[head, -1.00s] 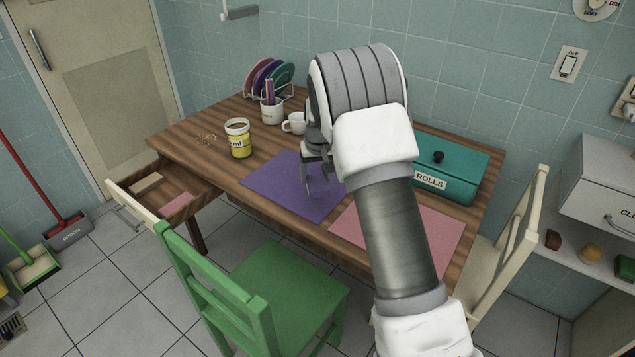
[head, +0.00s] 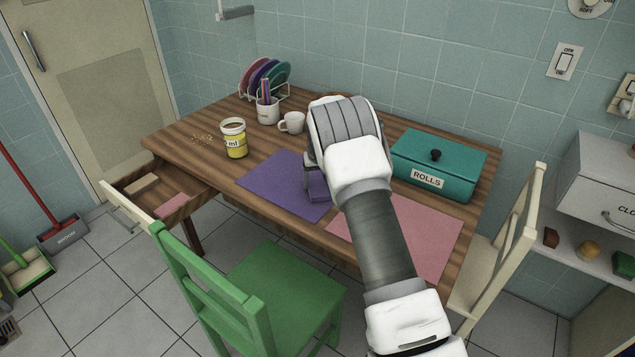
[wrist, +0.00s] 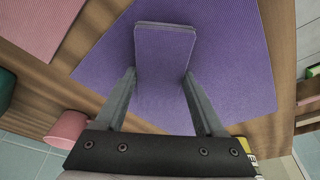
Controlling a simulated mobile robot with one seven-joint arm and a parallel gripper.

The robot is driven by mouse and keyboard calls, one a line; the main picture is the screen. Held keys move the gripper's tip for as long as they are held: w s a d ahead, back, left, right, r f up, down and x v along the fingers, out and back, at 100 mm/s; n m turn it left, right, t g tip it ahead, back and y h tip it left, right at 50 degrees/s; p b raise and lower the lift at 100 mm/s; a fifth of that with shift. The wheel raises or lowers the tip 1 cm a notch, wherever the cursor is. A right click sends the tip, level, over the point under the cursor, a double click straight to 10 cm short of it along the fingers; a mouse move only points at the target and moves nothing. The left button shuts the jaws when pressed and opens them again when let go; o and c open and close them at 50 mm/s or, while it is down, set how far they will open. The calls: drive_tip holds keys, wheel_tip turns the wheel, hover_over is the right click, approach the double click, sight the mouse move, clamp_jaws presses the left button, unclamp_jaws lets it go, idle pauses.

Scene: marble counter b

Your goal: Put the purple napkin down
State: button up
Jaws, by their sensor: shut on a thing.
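The purple napkin (wrist: 165,52) is a folded, ribbed purple rectangle in the wrist view. It sits between the two grey fingers of my gripper (wrist: 160,80), which is shut on it. Behind it lies the purple placemat (wrist: 230,50), which also shows on the table in the head view (head: 275,185). My gripper (head: 316,184) is over the right part of that mat in the head view, largely covered by my arm. I cannot tell whether the napkin touches the mat.
A pink placemat (head: 420,235) lies to the right, with a teal rolls box (head: 440,165) behind it. A yellow-labelled jar (head: 235,140), white mug (head: 291,123), utensil cup (head: 268,111) and plate rack (head: 264,80) stand behind. An open drawer (head: 150,200) and green chair (head: 270,290) are in front.

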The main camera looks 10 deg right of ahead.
drive_tip(key=shift+f, duration=0.15)
drive_tip(key=o, duration=1.3)
